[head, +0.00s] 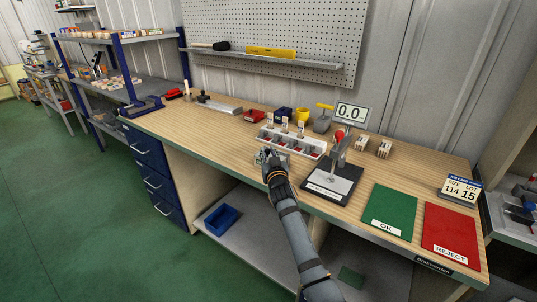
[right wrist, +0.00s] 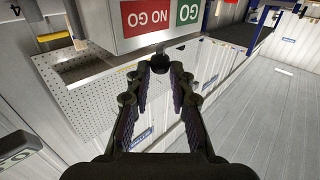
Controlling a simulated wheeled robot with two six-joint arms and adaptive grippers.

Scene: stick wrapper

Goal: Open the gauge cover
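A grey box (right wrist: 150,42) with a red NO GO label and a green GO label fills the top of the right wrist view, its lettering upside down. I cannot tell which part of it is a cover. My right gripper (head: 268,153) is at the front of the bench and hides most of what is beside it in the head view. In the right wrist view its two fingers (right wrist: 160,70) are apart, with a small dark round part near the tips; contact is unclear. My left gripper is out of view.
A digital display (head: 350,113) stands at the back.

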